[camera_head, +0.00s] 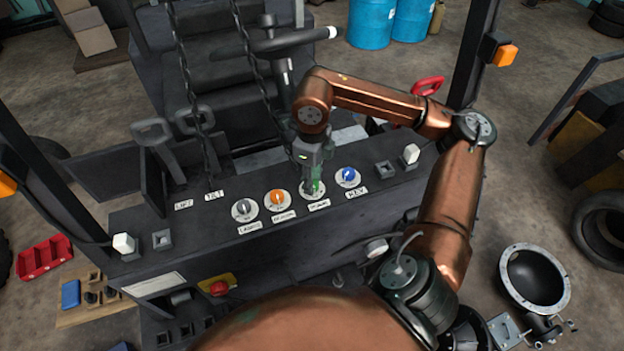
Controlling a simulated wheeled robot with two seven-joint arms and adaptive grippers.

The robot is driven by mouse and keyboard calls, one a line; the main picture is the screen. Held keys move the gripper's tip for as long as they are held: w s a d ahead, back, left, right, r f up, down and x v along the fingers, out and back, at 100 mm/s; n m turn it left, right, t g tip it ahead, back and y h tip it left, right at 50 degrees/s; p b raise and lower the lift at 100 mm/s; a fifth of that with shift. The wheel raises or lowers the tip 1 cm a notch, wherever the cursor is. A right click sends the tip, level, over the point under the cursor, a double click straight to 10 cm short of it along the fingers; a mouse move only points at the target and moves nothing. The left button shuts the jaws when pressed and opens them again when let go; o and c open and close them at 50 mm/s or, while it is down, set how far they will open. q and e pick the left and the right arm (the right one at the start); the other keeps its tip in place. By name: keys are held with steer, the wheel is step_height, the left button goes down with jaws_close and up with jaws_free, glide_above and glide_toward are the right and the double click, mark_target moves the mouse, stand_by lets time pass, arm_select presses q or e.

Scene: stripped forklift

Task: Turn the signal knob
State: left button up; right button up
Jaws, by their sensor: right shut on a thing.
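A row of round knobs sits on the dark console (190,232): a grey knob (242,207), an orange knob (275,197), a green knob (319,187) and a blue knob (347,175). Each has a pale round plate and a white label. The label below the green knob (319,204) is too blurred to read surely. My right gripper (312,184) points down from above and is shut on the green knob, hiding much of it. My left gripper is not in view.
Levers and two hanging chains (190,95) stand behind the knobs at the left. The steering wheel (290,40) is further back. A red emergency button (219,288) is on the lower front. The blue knob is close to the right of my gripper.

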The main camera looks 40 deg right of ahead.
steer(key=c, duration=0.4)
steer(key=shift+o, duration=0.2)
steer(key=shift+f+m+b, duration=0.15)
steer(key=shift+m+b, duration=1.1)
steer(key=shift+m, duration=0.25)
steer(key=m+b, duration=0.1)
steer(key=m, duration=0.2)
steer(key=shift+b, duration=0.35)
steer(key=shift+m+b, duration=0.45)
steer(key=shift+m, duration=0.95)
